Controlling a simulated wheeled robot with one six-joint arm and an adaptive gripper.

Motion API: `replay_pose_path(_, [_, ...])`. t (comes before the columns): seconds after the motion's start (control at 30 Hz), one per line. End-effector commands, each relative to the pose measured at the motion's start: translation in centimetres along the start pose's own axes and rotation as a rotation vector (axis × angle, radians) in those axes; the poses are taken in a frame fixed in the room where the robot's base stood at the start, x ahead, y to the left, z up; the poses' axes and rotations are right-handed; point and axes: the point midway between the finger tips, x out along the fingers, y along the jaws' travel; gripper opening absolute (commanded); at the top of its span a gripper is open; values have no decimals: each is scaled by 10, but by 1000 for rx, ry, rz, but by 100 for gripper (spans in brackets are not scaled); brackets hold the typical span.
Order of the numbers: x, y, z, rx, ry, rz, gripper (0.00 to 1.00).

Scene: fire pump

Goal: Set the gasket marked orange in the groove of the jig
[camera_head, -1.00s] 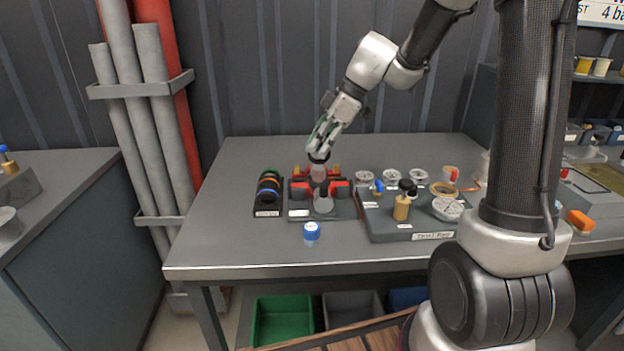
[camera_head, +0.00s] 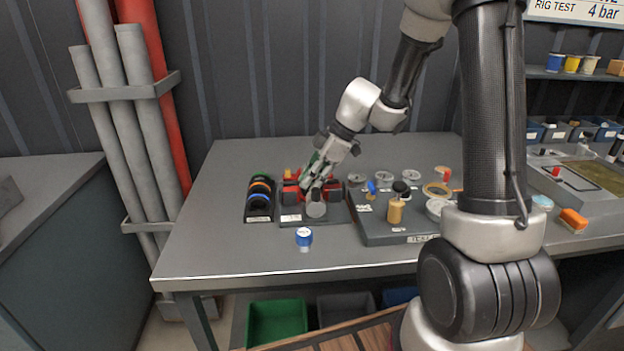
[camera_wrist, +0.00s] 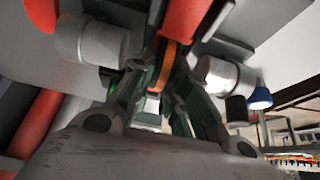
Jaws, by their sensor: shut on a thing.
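My gripper (camera_head: 308,187) is over the jig (camera_head: 290,218), a dark block with red clamps and grey round parts. In the wrist view my gripper's green fingers (camera_wrist: 160,90) are shut on a dark ring with an orange band (camera_wrist: 166,65), the gasket, seen nearly edge-on. In the head view the gripper hides this gasket and much of the jig. The jig's groove is not clear in either view, so I cannot tell whether the gasket touches it. Red parts and grey cylinders (camera_wrist: 100,42) stand close around the fingers.
A dark rack (camera_head: 259,213) of coloured rings, green, orange and blue among them, stands left of the jig. A blue-capped jar (camera_head: 304,239) stands in front. A grey board (camera_head: 385,233) with several parts lies to the right. The table's front left is clear.

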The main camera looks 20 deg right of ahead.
Motion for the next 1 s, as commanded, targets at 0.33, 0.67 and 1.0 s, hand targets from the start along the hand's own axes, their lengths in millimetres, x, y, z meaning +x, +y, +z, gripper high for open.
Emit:
replay_pose_path(0.33, [1,0,1,0,0,0,39])
replay_pose_path(0.67, [-3,1,0,-1,1,2,39])
replay_pose_path(1.0, [-70,1,0,-1,0,5,39])
